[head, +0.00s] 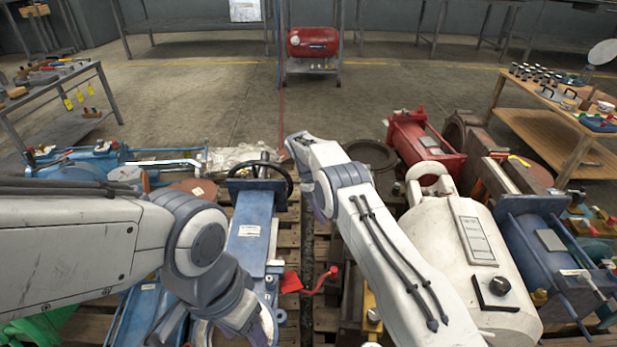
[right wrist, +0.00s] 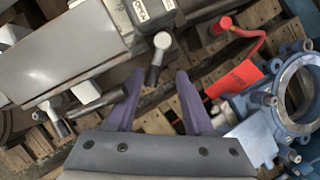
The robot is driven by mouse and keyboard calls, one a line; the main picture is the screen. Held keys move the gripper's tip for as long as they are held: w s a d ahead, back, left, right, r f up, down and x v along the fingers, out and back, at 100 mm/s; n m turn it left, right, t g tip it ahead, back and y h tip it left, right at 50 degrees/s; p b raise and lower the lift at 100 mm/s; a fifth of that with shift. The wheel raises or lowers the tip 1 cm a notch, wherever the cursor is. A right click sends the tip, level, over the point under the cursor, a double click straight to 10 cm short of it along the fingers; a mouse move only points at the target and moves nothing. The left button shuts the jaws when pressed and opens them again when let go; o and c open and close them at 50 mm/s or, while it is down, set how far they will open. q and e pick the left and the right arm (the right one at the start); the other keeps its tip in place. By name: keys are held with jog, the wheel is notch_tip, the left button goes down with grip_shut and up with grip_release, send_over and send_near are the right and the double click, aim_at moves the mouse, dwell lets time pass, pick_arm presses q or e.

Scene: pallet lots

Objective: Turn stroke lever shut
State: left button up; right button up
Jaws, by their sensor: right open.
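In the right wrist view, my right gripper (right wrist: 159,74) is open, with its two purple fingers apart and nothing held. A short grey lever with a round pale end (right wrist: 157,60) lies just beyond and between the fingertips, with no clear contact. It sits beside a dark box with a white label (right wrist: 150,9). A red lever (right wrist: 240,32) is at the upper right of that view, and also shows in the head view (head: 322,281). I cannot tell which one is the stroke lever. My left gripper is out of view; only its arm shows at the left.
A red tag (right wrist: 235,77) hangs by a blue flanged valve body (right wrist: 292,88). Grey housing (right wrist: 65,50) fills the wrist view's upper left. In the head view, a white tank (head: 440,250) and red machine (head: 425,145) crowd the right pallet. Open floor (head: 200,100) lies beyond.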

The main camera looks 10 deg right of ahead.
jog(key=s+a+r+n+t+p, duration=0.1)
jog(key=s+a+r+n+p, duration=0.2)
jog(key=r, duration=0.5)
jog(key=s+a+r+n+t+p, duration=0.2)
jog(key=s+r+p, duration=0.4)
jog(key=r, duration=0.3)
jog(key=s+a+r+n+t+p, duration=0.1)
jog(key=s+a+r+n+p, duration=0.3)
jog(key=r, duration=0.4)
jog(key=shift+s+r+n+t+p, duration=0.15)
jog(key=shift+s+n+t+p, duration=0.15)
jog(key=shift+s+n+t, duration=0.15)
